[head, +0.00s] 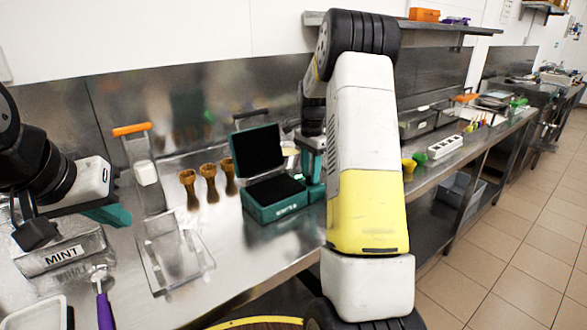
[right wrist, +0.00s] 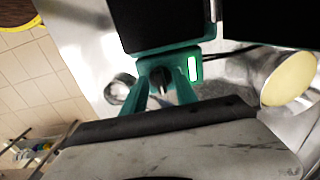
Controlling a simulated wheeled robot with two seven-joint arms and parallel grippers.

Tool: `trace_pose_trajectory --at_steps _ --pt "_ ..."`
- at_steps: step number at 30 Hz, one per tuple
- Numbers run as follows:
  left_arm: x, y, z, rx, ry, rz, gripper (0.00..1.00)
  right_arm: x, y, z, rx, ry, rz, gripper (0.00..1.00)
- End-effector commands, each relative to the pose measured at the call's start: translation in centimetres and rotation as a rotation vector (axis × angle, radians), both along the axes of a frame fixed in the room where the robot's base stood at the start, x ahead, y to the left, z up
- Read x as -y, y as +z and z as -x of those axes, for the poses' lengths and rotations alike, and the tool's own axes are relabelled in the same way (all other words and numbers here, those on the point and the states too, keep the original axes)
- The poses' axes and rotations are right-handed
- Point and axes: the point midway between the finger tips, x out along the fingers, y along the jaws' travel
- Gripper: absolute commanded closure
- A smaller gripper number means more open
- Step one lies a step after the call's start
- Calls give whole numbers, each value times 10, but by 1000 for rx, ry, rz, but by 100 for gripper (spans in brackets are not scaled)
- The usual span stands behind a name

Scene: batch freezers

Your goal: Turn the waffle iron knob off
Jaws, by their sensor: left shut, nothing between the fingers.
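The waffle iron (head: 275,203) is teal with black plates and stands open on the steel counter, its lid (head: 258,150) raised. In the right wrist view, a dark knob (right wrist: 160,77) shows at its teal edge (right wrist: 160,57), beside a small white lit panel (right wrist: 193,68). My right gripper (head: 313,180) is at the iron's right side, its teal fingers (right wrist: 158,88) apart on either side of the knob. Contact with the knob is unclear. In the head view my forearm and the gripper hide that side. My left gripper (head: 118,217) is shut and empty, far left above the counter.
Several brown cone holders (head: 208,182) stand left of the iron. A clear tray stand (head: 172,258), the MINT tub (head: 62,254) and a purple-handled scoop (head: 104,305) lie nearer the left arm. A pale round-topped cup (right wrist: 289,80) is close to the right gripper.

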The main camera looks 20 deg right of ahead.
Motion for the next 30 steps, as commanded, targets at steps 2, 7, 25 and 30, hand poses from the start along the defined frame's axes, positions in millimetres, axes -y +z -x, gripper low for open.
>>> trace_pose_trajectory --at_steps 2,7,25,30 --pt "0 0 0 0 0 0 100 0 0 0 0 0 0 69" --pt "0 0 0 0 0 0 100 0 0 0 0 0 0 100" --pt "0 0 0 0 0 0 100 0 1 0 1 125 1 100" --pt "0 0 0 0 0 0 100 1 1 1 2 261 0 100"
